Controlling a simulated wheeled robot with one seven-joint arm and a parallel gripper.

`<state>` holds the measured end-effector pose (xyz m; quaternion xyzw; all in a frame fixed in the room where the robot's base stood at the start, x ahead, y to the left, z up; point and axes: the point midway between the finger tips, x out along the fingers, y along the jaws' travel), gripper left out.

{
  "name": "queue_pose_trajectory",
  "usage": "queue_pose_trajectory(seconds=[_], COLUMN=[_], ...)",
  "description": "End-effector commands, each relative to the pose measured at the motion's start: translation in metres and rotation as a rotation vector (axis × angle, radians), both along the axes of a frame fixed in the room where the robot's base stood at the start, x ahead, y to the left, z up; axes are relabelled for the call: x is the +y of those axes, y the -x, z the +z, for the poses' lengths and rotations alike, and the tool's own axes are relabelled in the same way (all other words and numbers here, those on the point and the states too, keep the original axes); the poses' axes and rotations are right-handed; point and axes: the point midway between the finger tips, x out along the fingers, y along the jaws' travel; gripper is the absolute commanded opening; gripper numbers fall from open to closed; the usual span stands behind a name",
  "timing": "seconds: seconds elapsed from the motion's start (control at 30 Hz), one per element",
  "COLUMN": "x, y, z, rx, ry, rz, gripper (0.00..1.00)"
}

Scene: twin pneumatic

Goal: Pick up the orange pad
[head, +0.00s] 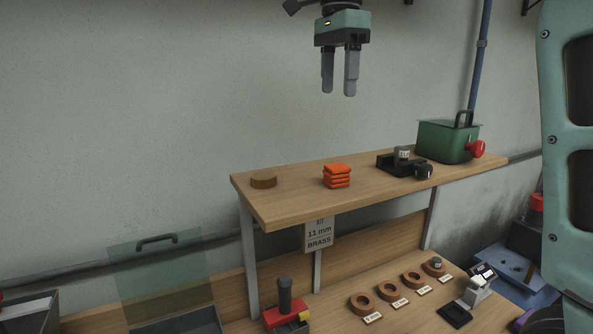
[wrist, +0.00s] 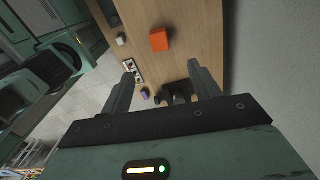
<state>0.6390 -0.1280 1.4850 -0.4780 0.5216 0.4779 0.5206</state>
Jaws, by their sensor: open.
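A small stack of orange pads (head: 337,175) lies on the wooden upper shelf (head: 290,206), near its middle. In the wrist view the top orange pad (wrist: 159,39) shows as an orange block beyond the fingertips. My gripper (head: 340,92) hangs in the air well above the shelf, over the stack's area in the head view, fingers pointing down. Its fingers are apart with nothing between them. It also shows in the wrist view (wrist: 161,66). Nothing hides the stack in the head view.
On the shelf, a round brown disc (head: 263,182) sits left of the stack. A black fixture (head: 400,164) and a green box (head: 447,141) with a red knob stand right. Below, several brown rings (head: 387,291) lie on the bench. A wall is behind.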

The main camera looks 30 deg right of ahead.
Motion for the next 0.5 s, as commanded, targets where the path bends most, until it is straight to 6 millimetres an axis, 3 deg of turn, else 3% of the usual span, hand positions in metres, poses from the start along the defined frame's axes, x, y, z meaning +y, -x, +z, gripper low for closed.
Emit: queue_pose_trajectory(seconds=[0.5], x=[0.0], y=[0.001], z=[-0.097], rx=[0.004], ry=[0.0], rz=[0.002], gripper=[0.62])
